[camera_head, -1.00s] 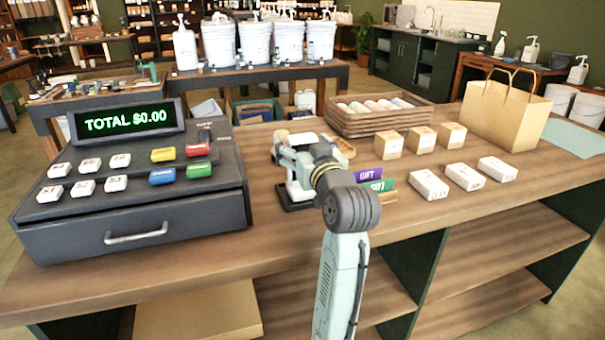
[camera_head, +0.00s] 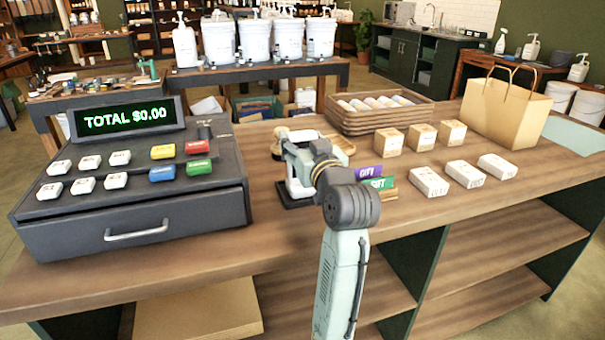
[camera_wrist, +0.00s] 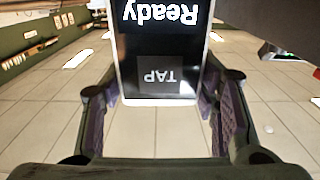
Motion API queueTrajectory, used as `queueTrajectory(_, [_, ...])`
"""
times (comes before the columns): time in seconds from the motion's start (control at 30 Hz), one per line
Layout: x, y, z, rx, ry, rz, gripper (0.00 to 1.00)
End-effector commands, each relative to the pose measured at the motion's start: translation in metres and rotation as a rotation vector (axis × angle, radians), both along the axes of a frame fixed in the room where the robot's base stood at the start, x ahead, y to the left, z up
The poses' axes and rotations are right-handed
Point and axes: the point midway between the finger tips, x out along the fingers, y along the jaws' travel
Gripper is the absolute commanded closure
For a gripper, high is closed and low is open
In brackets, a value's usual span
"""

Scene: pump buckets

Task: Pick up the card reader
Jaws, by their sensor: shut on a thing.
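The card reader (camera_wrist: 160,75) shows in the wrist view as a dark screen in a pale frame, with "Ready" and "TAP" upside down. My gripper (camera_wrist: 158,97) has one finger on each side of it and is shut on it. In the head view my gripper (camera_head: 297,165) is over the counter, just right of the cash register. There the reader is mostly hidden by my gripper. A dark base and a white part show under the gripper, and I cannot tell whether the reader touches the counter.
The cash register (camera_head: 130,190) stands close on the left. Purple and green gift cards (camera_head: 378,182) stand just right of my arm. Small boxes (camera_head: 422,138), white packages (camera_head: 464,175), a wooden crate (camera_head: 380,122) and a paper bag (camera_head: 505,115) occupy the right side.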

Motion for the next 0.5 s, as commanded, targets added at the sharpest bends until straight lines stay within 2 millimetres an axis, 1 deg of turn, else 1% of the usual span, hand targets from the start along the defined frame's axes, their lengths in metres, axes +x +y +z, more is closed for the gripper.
queueTrajectory(0.03, [0.0,-0.0001,0.0001,0.0,0.0,0.0,0.83])
queueTrajectory(0.3, [0.0,-0.0001,0.0001,0.0,0.0,0.0,1.0])
queueTrajectory(0.5, [-0.0003,-0.0001,0.0014,0.0,-0.003,0.0,1.0])
